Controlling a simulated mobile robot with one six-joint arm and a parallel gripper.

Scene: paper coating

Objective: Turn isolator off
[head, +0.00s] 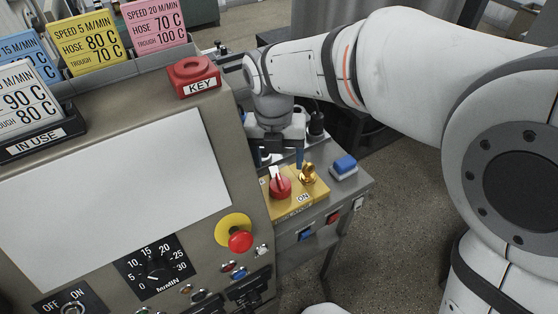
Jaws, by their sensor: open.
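The isolator (280,184) is a red rotary knob with a white pointer, on a yellow plate on the side bench right of the console. A brass-coloured part (308,174) sits on the same plate just to its right, with an "ON" label below it. My gripper (277,159) points down above and behind the plate, its fingers open and a blue tip showing at the right. It appears apart from the red knob; the exact gap cannot be told. My gripper hides the area behind the plate.
The console with its white panel (120,190), red KEY block (193,76) and yellow-ringed red button (238,236) fills the left. A blue-topped box (344,166) stands right of the plate. My arm spans the upper right. Floor (390,235) is clear right of the bench.

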